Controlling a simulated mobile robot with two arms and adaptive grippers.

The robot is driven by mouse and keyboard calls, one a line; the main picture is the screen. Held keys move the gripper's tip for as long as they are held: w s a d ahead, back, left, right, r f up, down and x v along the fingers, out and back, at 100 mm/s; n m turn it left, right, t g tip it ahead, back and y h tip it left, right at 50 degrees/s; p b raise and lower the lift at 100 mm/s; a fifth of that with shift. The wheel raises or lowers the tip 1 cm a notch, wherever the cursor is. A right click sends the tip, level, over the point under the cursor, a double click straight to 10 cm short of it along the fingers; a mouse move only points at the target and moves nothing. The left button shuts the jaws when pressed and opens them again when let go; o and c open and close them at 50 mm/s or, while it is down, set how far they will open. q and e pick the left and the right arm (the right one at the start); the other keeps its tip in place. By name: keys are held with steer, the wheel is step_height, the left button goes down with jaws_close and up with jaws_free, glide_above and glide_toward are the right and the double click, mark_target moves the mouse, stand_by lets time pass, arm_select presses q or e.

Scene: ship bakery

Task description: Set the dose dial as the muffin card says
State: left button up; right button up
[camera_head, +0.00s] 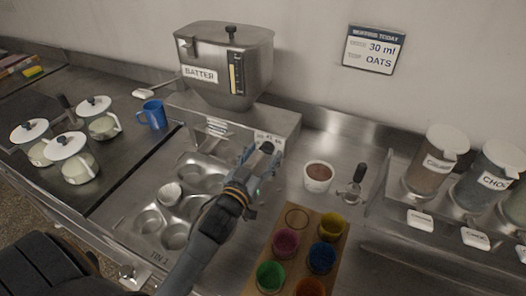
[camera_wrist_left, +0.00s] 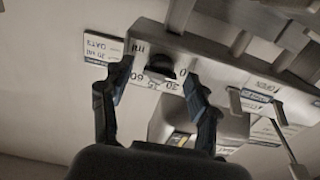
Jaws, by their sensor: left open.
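The muffin card (camera_head: 374,50) on the back wall reads a dose of 30 ml and a topping of oats. It also shows upside down in the left wrist view (camera_wrist_left: 103,48). The dose dial (camera_wrist_left: 160,67) is a dark knob on the dispenser's front, with a white scale around it marked in ml from 0 to 60. I cannot tell which mark it points to. My left gripper (camera_head: 262,165) is open in front of the dial and hides it in the head view. In the left wrist view its fingers (camera_wrist_left: 156,74) stand on either side of the dial, apparently not closed on it.
The steel batter hopper (camera_head: 215,50) stands above the dispenser base. A muffin tin (camera_head: 150,240) lies below. A blue mug (camera_head: 154,113) and lidded white pots (camera_head: 103,124) stand left. A wooden board (camera_head: 262,252) with coloured cups, a brown-filled cup (camera_head: 318,177) and jars (camera_head: 437,160) stand right.

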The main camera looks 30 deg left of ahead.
arm_select(q)
steer(key=shift+w, duration=0.2)
steer(key=shift+c, duration=0.5)
steer(key=c, duration=1.1)
steer(key=shift+o, duration=0.2)
steer(key=m+p, duration=0.1)
steer(key=m, duration=0.3)
steer(key=shift+r+p, duration=0.1)
steer(key=shift+p, duration=0.25)
steer(key=m+p, duration=0.1)
steer(key=m, duration=0.3)
steer(key=shift+m, duration=0.3)
